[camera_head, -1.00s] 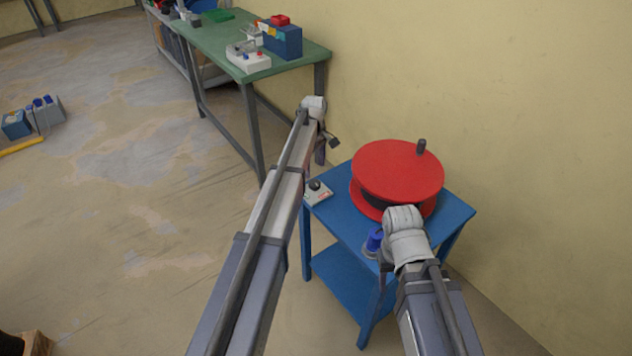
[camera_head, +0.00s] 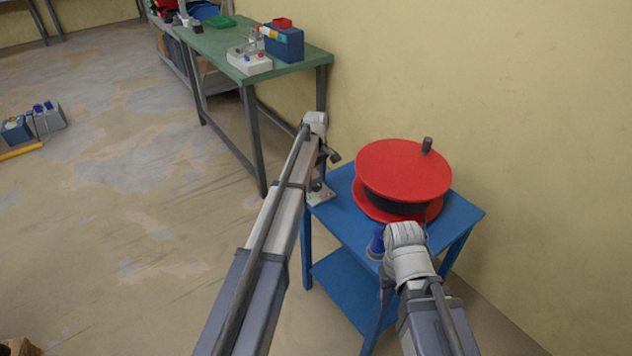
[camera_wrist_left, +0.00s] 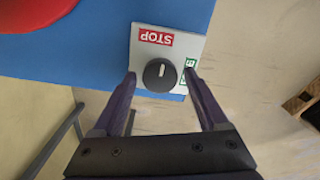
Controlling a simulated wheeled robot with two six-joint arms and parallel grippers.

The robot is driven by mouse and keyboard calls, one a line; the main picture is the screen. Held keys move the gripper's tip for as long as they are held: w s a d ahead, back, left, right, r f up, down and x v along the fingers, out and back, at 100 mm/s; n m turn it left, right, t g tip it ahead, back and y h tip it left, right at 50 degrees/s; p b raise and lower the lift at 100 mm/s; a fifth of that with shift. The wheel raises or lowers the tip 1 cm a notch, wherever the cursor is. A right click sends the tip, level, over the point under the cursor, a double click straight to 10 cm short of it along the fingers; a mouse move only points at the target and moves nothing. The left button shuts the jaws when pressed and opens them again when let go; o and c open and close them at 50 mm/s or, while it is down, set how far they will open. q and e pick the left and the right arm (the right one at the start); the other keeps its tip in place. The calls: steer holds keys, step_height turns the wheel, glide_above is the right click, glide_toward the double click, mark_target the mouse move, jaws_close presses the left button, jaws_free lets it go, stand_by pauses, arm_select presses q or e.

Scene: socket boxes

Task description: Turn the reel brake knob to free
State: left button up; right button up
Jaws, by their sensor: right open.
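The brake knob (camera_wrist_left: 160,75) is a round black dial with a white pointer mark, on a pale plate (camera_wrist_left: 144,61) at the edge of the blue table. The mark points up toward the red STOP label (camera_wrist_left: 156,37); a green label (camera_wrist_left: 190,64) is partly hidden by a finger. In the head view the knob (camera_head: 317,186) shows just below my left gripper. My left gripper (camera_wrist_left: 162,84) is open, its purple fingertips either side of the knob, with no clear grip on it. The red reel (camera_head: 403,170) stands on the table. My right gripper (camera_head: 384,285) is mostly hidden by its wrist.
The blue table (camera_head: 345,215) also holds a blue object (camera_head: 376,243) close to my right wrist. A green workbench (camera_head: 215,45) with boxes stands behind, near the wall. Blue and grey boxes (camera_head: 35,120) lie on the floor at left. The floor between is clear.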

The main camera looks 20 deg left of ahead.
arm_select(q)
jaws_close()
stand_by(0.4)
steer(key=shift+m, duration=0.3)
steer(key=m, duration=0.3)
steer(key=shift+m, duration=0.4)
steer(key=m, duration=0.4)
steer(key=shift+m, duration=0.3)
steer(key=m, duration=0.4)
steer(key=shift+m, duration=2.4)
